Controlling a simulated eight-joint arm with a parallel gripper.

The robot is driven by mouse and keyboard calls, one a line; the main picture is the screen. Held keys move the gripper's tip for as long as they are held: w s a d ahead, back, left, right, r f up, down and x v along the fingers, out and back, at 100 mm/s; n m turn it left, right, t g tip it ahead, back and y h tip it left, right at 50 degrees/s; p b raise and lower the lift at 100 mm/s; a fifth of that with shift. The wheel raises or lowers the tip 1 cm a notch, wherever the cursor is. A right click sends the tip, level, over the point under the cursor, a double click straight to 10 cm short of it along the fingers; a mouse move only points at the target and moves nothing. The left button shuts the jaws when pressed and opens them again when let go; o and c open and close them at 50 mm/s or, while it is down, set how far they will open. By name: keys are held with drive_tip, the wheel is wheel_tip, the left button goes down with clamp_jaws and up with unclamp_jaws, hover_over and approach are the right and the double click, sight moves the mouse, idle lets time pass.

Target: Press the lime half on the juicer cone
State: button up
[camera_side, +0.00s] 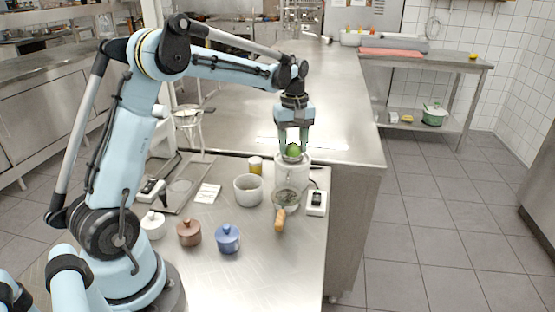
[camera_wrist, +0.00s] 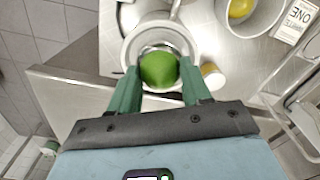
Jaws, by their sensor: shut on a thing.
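My gripper (camera_side: 293,148) points straight down and is shut on the green lime half (camera_side: 293,152). In the wrist view the lime half (camera_wrist: 159,70) sits between the two green fingers, its rounded skin towards the camera. The white juicer (camera_side: 302,178) stands directly below it on the steel counter. In the wrist view the juicer's round rim (camera_wrist: 160,30) surrounds the lime half on the far side. The cone is hidden under the lime half, and I cannot tell whether they touch.
A strainer (camera_side: 285,199) with a wooden handle lies in front of the juicer, with a small white device (camera_side: 316,203) to its right. Brown (camera_side: 188,233) and blue (camera_side: 228,239) lidded pots stand nearer.

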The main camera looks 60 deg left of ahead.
drive_tip(key=shift+f, duration=0.45)
idle(0.4)
idle(1.3)
drive_tip(key=shift+r, duration=3.05)
